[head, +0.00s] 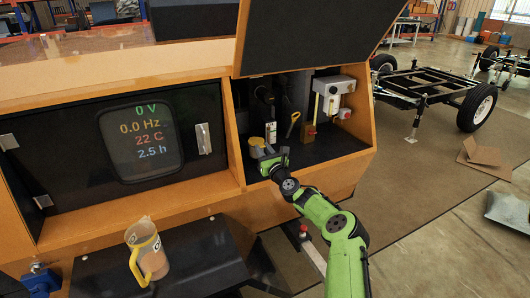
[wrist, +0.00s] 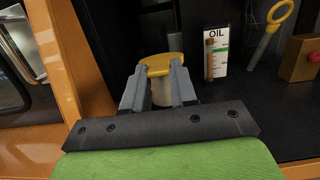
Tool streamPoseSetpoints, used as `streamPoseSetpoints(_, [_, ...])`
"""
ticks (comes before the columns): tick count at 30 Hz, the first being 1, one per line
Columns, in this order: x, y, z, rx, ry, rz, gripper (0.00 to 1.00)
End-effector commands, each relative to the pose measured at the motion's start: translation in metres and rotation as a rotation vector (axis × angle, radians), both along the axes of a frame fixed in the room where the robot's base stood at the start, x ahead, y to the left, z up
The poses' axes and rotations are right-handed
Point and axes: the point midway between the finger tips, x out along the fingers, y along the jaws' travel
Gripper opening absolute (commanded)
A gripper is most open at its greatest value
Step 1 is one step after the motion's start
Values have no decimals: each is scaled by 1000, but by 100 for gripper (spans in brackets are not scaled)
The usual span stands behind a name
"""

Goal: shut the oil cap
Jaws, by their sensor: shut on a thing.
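The yellow oil cap (wrist: 160,63) sits on top of a pale cylindrical neck (wrist: 175,95) in the wrist view, and it looks level. The cap also shows in the head view (head: 257,142) at the left of the open compartment. My gripper (wrist: 158,78) has its two grey fingers on either side of the cap and is shut on it. In the head view my gripper (head: 265,154) reaches into the compartment from the front right. The fingers hide the cap's sides and part of the neck, so I cannot tell how tightly it is seated.
An oil level gauge labelled OIL (wrist: 215,53) stands right of the cap. A yellow ring-handled dipstick (wrist: 270,30) and a brown box with a red button (wrist: 303,58) are further right. The orange compartment frame (wrist: 92,60) is close on the left. A jug (head: 147,250) stands on the front shelf.

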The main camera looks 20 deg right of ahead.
Motion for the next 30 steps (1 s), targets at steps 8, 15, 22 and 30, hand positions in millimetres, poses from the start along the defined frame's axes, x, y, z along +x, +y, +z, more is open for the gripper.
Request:
streamPoseSetpoints(8, [1, 3, -9, -1, 20, 5, 0])
streamPoseSetpoints(15, [1, 2, -5, 0, 13, 3, 53])
streamPoseSetpoints(22, [0, 0, -3, -1, 8, 0, 53])
streamPoseSetpoints(30, [-33, 0, -5, 1, 11, 0, 53])
